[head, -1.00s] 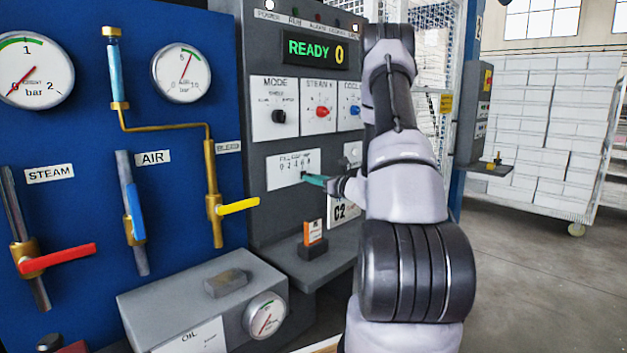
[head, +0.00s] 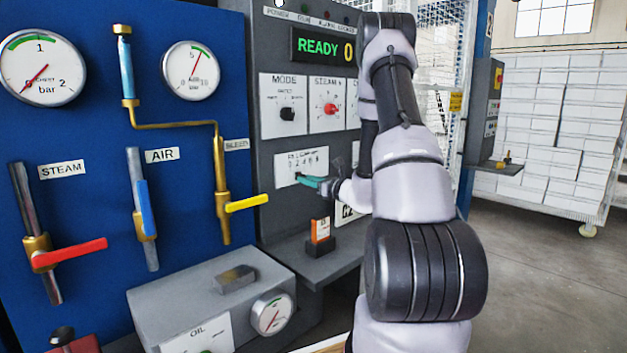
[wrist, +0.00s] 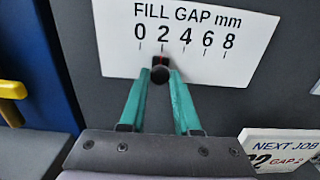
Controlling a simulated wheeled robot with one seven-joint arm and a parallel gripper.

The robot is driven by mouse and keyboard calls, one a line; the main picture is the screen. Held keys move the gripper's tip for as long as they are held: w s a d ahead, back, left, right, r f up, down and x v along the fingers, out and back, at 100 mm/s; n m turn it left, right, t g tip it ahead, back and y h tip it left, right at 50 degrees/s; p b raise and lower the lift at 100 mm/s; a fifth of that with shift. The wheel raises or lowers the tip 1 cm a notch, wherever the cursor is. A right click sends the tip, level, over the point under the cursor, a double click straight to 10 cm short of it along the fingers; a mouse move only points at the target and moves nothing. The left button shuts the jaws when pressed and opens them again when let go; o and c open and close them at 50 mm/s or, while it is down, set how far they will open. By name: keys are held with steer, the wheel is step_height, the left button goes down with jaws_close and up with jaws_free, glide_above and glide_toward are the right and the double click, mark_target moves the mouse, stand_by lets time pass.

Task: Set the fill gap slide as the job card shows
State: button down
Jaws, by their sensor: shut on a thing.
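The fill gap slide has a white scale plate (wrist: 190,35) marked 0, 2, 4, 6, 8; it also shows in the head view (head: 316,161). Its black knob (wrist: 160,74) has a small red pointer directly below the 2 mark. My gripper (wrist: 160,80) has its teal fingers closed around the knob, one on each side. In the head view my gripper (head: 300,179) is at the plate's lower edge. The job card (wrist: 290,148) at the lower right reads NEXT JOB and GAP 2; its edge is cut off. In the head view my arm partly hides the card (head: 347,211).
MODE (head: 287,114) and STEAM (head: 330,109) dials sit above the plate. A yellow valve handle (head: 247,203) sticks out to the left. A shelf (head: 312,266) with an orange-and-white item (head: 320,230) lies below my gripper.

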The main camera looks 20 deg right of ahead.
steer(key=c, duration=0.6)
jaws_free()
steer(key=shift+s, duration=0.1)
steer(key=v, duration=1)
steer(key=shift+s+d, duration=0.15)
steer(key=shift+s, duration=0.15)
